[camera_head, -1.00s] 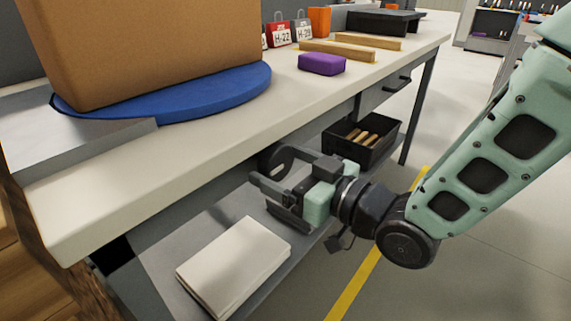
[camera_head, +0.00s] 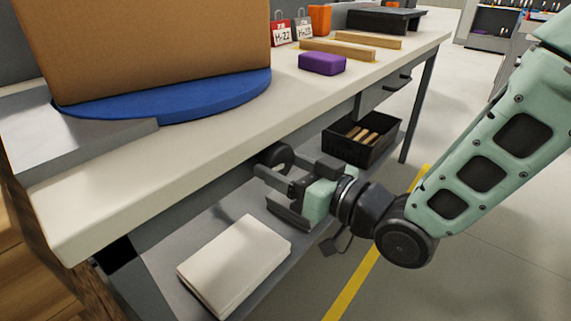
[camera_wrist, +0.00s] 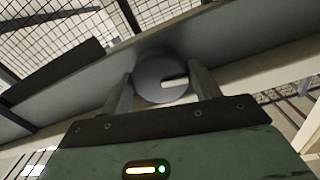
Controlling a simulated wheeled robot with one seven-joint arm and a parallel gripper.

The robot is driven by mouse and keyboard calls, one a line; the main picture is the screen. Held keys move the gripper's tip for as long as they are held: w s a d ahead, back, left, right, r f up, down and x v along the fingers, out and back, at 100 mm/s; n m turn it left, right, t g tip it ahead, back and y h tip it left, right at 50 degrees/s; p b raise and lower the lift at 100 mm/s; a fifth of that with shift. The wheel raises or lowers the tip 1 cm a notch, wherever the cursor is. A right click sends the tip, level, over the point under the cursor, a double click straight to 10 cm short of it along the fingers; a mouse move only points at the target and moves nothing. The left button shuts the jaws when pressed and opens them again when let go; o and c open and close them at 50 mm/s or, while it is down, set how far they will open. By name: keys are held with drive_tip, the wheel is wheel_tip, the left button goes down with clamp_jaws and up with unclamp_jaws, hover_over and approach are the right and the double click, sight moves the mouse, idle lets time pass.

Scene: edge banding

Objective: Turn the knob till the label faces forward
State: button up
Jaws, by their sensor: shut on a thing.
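A dark round knob (camera_head: 277,155) sits on the bench's front face, under the top's edge. In the wrist view the grey knob (camera_wrist: 150,88) carries a pale slot-like mark on its right side. My gripper (camera_head: 281,168) is shut on the knob; the wrist view shows a finger of the gripper (camera_wrist: 161,84) on either side of it. A large cardboard box (camera_head: 150,50) stands on a blue turntable (camera_head: 215,103) on the bench top. No label shows on the box's visible sides; its other sides are hidden.
The bench top (camera_head: 250,129) carries a purple block (camera_head: 322,64), wooden strips (camera_head: 337,50) and tags. On the lower shelf are a pale stack (camera_head: 235,262) and a black bin (camera_head: 345,147) with wooden pieces. Clear floor lies to the right.

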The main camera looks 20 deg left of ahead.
drive_tip(key=m+p, duration=0.1)
drive_tip(key=m, duration=0.3)
drive_tip(key=shift+p, duration=0.3)
drive_tip(key=shift+m+p, duration=0.6)
drive_tip(key=shift+m, duration=0.8)
drive_tip(key=o, duration=1)
drive_tip(key=shift+c, duration=0.2)
drive_tip(key=shift+s+r, duration=0.1)
